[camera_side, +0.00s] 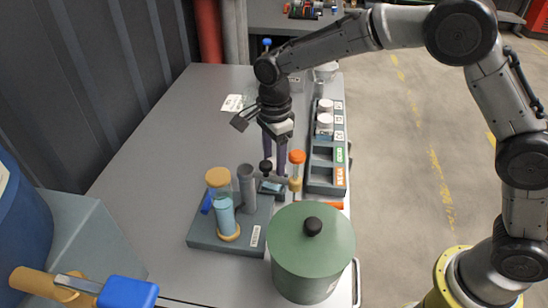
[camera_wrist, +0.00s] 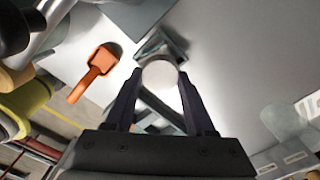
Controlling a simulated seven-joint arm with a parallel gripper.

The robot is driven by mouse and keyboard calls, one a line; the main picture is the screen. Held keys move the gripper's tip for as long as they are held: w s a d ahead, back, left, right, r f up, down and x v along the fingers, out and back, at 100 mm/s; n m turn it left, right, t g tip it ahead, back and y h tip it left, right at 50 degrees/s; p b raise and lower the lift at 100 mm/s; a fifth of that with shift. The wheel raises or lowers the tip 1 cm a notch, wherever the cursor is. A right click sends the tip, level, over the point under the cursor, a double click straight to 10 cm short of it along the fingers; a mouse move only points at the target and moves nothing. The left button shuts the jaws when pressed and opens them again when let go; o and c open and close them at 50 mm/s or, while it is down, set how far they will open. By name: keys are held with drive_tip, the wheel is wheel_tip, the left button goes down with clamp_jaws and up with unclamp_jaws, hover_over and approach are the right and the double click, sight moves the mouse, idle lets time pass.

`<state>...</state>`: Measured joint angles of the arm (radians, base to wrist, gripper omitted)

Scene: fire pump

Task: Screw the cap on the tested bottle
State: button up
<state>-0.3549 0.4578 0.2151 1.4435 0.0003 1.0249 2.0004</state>
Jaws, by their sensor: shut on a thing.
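My gripper (camera_side: 274,172) points down over the back right of a grey-green base plate (camera_side: 205,238). In the wrist view its two dark fingers (camera_wrist: 160,88) close on the sides of a round white cap (camera_wrist: 160,73). A small grey-teal block (camera_side: 271,187) sits right below the fingertips. I cannot tell whether a bottle is under the cap or whether the two touch. Two other white-capped bottles (camera_side: 325,106) stand in the labelled rack (camera_side: 322,180) to the right.
An orange-topped piece (camera_side: 297,157) stands close right of my fingers. A glass cylinder (camera_side: 223,208) and a grey tube (camera_side: 247,187) rise at the left of the plate. A green lidded pot (camera_side: 311,250) stands in front. The tabletop (camera_side: 165,140) at back left is mostly clear.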

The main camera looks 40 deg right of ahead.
drive_tip(key=m, duration=0.4)
drive_tip(key=shift+m, duration=0.3)
drive_tip(key=m, duration=0.4)
drive_tip(key=shift+m, duration=0.3)
drive_tip(key=o, duration=1.3)
drive_tip(key=shift+o, duration=0.4)
drive_tip(key=shift+o, duration=0.6)
